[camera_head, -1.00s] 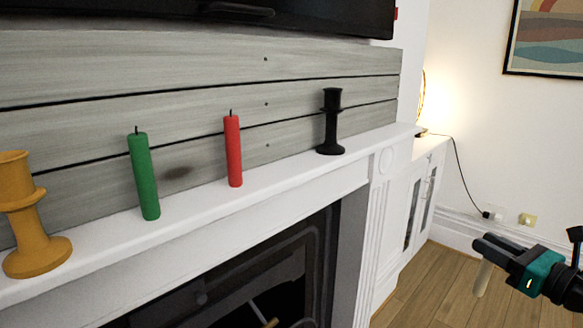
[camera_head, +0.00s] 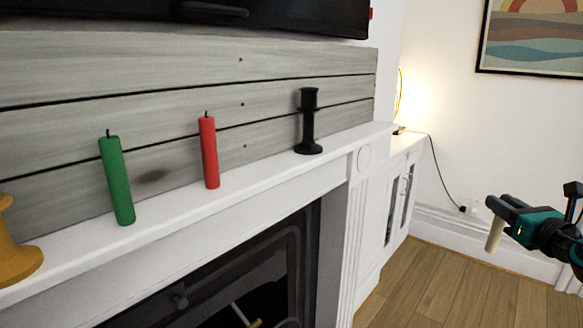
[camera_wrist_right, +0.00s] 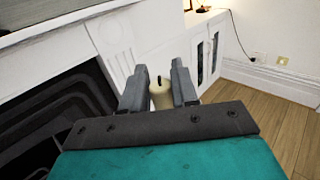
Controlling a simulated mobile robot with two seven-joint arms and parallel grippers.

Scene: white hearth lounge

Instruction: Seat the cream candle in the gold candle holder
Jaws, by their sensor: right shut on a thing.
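The gold candle holder (camera_head: 14,254) stands at the left end of the mantel, cut off by the left edge of the head view. My right gripper (camera_head: 504,206) is at the right of the head view, out in front of the fireplace and away from the mantel. It is shut on the cream candle (camera_head: 495,234), which hangs below the fingers. In the right wrist view, the candle's top and dark wick (camera_wrist_right: 161,92) show between the two fingers (camera_wrist_right: 158,90). My left gripper is not in view.
A green candle (camera_head: 116,180), a red candle (camera_head: 209,152) and a black candle holder (camera_head: 308,122) stand along the white mantel (camera_head: 165,216). The television (camera_head: 190,14) hangs above. A white cabinet (camera_head: 400,195) stands beyond the fireplace. The floor (camera_head: 440,285) there is clear.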

